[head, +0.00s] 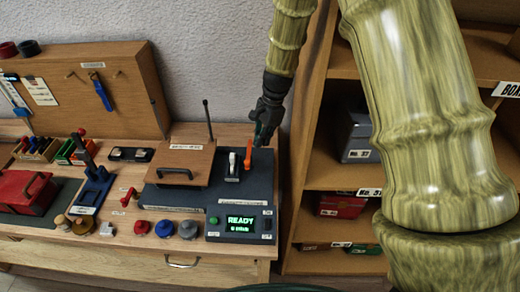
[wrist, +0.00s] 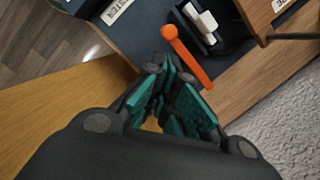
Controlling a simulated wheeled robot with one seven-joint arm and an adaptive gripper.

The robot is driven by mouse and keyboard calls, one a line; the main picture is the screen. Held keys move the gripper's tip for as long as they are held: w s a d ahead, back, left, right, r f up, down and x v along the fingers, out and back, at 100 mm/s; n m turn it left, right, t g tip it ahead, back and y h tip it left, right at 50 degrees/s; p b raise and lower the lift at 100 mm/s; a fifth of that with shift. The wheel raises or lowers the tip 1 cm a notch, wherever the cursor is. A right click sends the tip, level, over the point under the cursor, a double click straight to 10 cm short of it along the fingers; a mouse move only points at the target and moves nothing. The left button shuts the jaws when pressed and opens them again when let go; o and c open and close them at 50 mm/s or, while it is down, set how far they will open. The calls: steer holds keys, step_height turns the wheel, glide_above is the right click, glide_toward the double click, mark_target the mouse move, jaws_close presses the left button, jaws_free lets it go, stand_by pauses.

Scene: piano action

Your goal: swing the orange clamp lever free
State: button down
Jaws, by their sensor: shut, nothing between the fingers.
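The orange clamp lever (head: 248,154) stands near the right end of the dark base (head: 225,192), beside a white piece (head: 232,165). In the wrist view the orange lever (wrist: 186,54) runs slantwise just beyond my fingertips, with the white piece (wrist: 203,18) behind it. My gripper (head: 262,137) is right of the lever in the head view, close to it. In the wrist view my gripper (wrist: 165,68) is shut with its teal fingertips together and nothing between them. The tips are very near the lever; I cannot tell whether they touch it.
A wooden block with a black handle (head: 175,174) sits left of the lever. The lit READY panel (head: 240,222) and several coloured knobs (head: 164,228) are in front. A shelf unit (head: 335,150) with boxes stands to the right.

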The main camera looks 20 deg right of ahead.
steer(key=v, duration=0.5)
steer(key=shift+d+r, duration=0.1)
steer(key=shift+r, duration=0.2)
